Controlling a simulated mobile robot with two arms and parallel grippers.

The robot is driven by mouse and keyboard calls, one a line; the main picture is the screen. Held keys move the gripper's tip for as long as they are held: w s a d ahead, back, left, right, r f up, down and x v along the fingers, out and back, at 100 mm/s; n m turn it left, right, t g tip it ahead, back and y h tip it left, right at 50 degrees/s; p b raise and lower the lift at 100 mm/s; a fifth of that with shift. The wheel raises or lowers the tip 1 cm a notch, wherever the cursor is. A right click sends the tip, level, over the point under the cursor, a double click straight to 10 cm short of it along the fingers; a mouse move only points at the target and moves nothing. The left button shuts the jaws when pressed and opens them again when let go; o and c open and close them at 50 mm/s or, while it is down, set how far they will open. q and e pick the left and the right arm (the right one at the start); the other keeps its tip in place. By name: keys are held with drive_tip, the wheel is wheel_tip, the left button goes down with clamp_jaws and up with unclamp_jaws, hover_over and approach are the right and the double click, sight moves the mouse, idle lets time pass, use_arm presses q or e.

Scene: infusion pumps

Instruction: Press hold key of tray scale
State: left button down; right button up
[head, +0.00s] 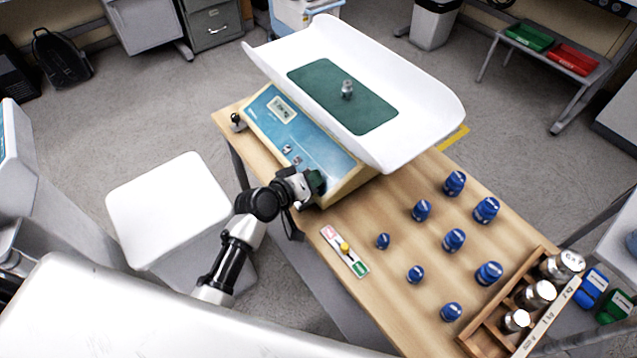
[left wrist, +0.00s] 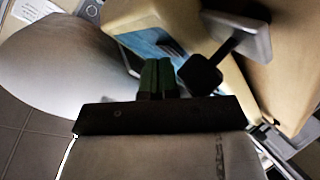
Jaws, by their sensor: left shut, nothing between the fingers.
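The tray scale has a blue front panel (head: 300,132) with a small display (head: 282,109) and a white tray (head: 420,85) on top. Small keys (head: 287,149) sit on the panel; their labels are too small to read, so I cannot tell which is hold. My left gripper (head: 317,181) is shut and empty at the panel's near right end, its green fingertips close to the panel's edge. Contact cannot be told. In the left wrist view the shut green fingers (left wrist: 156,76) point toward the blue panel (left wrist: 150,44). My right gripper is not in view.
A metal weight (head: 347,89) stands on the tray's green mat. A small card with a yellow knob (head: 345,247) lies near the front edge. A wooden weight box (head: 488,333) is at right.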

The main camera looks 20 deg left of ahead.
use_arm(q)
drive_tip(key=shift+s+d+f, duration=0.1)
drive_tip(key=shift+s+f, duration=0.05)
drive_tip(key=shift+f, duration=0.25)
idle(0.6)
drive_tip(key=shift+r+p, duration=0.6)
drive_tip(key=shift+r, duration=0.2)
drive_tip(key=r+p, duration=0.1)
drive_tip(key=s+a+r+p, duration=0.1)
drive_tip(key=r+p, duration=0.2)
drive_tip(key=shift+s+a+r+p, duration=0.2)
drive_tip(key=shift+a+r+p, duration=0.1)
idle(0.7)
